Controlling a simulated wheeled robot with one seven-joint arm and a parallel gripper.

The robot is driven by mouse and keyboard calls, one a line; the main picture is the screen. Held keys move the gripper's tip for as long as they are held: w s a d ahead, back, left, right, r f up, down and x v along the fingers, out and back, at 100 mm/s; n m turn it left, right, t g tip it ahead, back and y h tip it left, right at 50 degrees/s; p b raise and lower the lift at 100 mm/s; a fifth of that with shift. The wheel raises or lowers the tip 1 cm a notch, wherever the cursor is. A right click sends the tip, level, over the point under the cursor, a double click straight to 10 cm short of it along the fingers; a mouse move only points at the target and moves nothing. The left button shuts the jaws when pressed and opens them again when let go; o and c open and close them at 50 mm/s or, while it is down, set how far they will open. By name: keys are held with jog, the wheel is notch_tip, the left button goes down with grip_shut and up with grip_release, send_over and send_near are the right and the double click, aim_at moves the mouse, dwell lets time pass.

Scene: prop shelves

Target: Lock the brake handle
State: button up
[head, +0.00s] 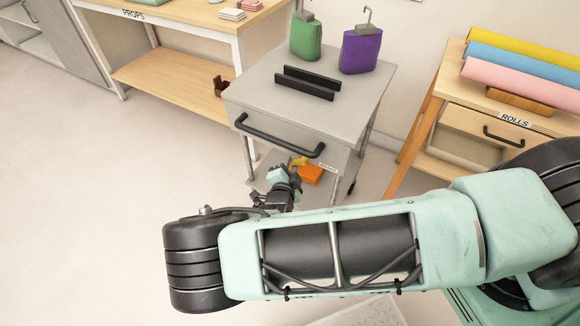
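A grey cart (258,92) with a black push bar (280,137) stands at the upper middle. A small yellow part (299,161), which may be the brake handle, shows just below the cart's front edge. An orange block-like piece (313,175) shows below and right of it. My gripper (291,172) is low at the cart's front, right beside the yellow part. I cannot tell whether it touches the yellow part, or whether its fingers are open or shut. My arm hides the floor and the area below the gripper.
On the cart stand a green container (306,40), a purple container (361,50) and two black bars (308,84). A wooden props table (190,22) is at the left, a rolls table (480,110) with coloured rolls at the right. Floor at the left (90,200) is clear.

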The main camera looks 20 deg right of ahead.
jog(key=b+v, duration=0.2)
jog(key=v, duration=1.5)
jog(key=shift+s, duration=0.2)
jog(key=shift+r, duration=0.1)
jog(key=s+d+r+n+g+y, duration=0.1)
jog(key=s+r+n+g+y, duration=0.2)
jog(key=r+n, duration=0.5)
jog(key=s+d+r+n+g+y+p, duration=0.1)
jog(key=s+r+n+g, duration=0.4)
jog(key=r, duration=0.8)
jog(key=s+d+r+n+g+y+p, duration=0.1)
jog(key=s+r+n+g+y, duration=0.3)
jog(key=r+n, duration=0.7)
jog(key=shift+s+n+g+y, duration=0.3)
jog(key=shift+s+n+g, duration=0.25)
jog(key=shift+s, duration=0.6)
